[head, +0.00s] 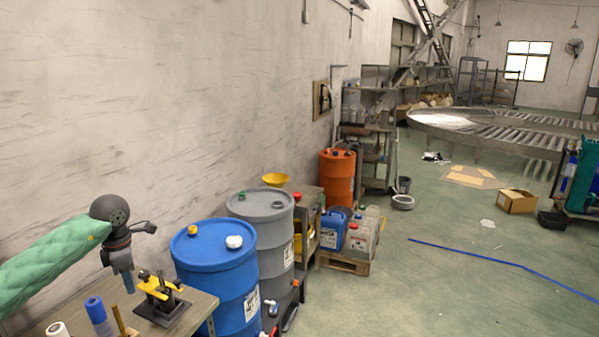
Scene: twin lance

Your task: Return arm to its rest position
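My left arm comes in from the left edge in a green padded sleeve and ends in a dark wrist. My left gripper (122,264) points down above the workbench (203,301) at the lower left. A small blue piece shows at its lower end; I cannot tell whether it is held or part of the gripper. A black stand with yellow clamps (160,292) is on the bench, just right of and below the gripper. My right gripper is not in view.
A blue drum (215,277), a grey drum (265,235) and an orange drum (337,176) stand along the wall. The blue drum is close to the bench's right side. A blue-capped bottle (96,310) and a white roll (57,329) are at the bench's near side. Floor at right is mostly open.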

